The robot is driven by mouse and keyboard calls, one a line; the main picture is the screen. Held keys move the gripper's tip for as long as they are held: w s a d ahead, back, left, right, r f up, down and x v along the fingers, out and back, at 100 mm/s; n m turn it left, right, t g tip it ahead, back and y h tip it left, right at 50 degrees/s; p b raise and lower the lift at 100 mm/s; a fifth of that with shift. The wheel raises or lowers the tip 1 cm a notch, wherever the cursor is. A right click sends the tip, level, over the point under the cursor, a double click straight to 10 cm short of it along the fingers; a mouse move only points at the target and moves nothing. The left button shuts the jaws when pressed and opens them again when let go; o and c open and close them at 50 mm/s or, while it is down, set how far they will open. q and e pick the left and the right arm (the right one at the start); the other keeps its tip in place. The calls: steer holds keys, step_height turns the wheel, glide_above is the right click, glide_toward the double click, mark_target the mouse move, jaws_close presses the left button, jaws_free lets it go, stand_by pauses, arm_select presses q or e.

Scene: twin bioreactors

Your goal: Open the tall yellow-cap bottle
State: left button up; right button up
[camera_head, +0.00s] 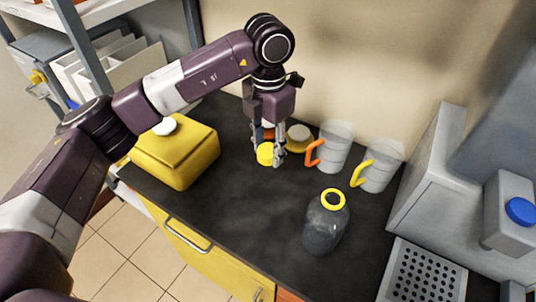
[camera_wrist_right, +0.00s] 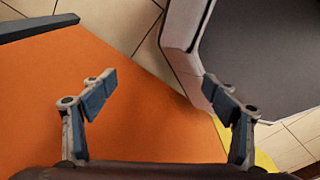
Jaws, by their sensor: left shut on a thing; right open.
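The tall bottle (camera_head: 324,227) is clear grey glass and stands upright on the dark bench, right of centre in the head view. A yellow ring (camera_head: 333,199) circles its neck, and the mouth looks open with no cap on it. My left gripper (camera_head: 269,157) is shut on a yellow cap (camera_head: 265,154), above the bench to the left of and behind the bottle. My right gripper (camera_wrist_right: 160,97) shows in the right wrist view, open with nothing between its fingers. The bottle is not in that view.
Two clear jugs, one with an orange handle (camera_head: 314,153) and one with a yellow handle (camera_head: 361,173), stand behind the bottle. A yellow canister (camera_head: 175,152) is at left. A grey machine (camera_head: 440,185) bounds the right. The bench's front middle (camera_head: 235,220) is clear.

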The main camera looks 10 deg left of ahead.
mark_target(267, 182)
arm_select(q)
steer(key=shift+a, duration=0.15)
steer(key=shift+s+f, duration=0.3)
step_height(267, 182, down, 9)
steer(key=shift+s+r+p, duration=0.1)
steer(key=shift+r+p, duration=0.05)
steer(key=shift+p, duration=1)
steer(key=shift+f, duration=0.3)
steer(key=o, duration=1.3)
arm_select(e)
steer(key=shift+s+r, duration=0.45)
steer(key=shift+r, duration=0.2)
arm_select(q)
steer(key=shift+r, duration=0.1)
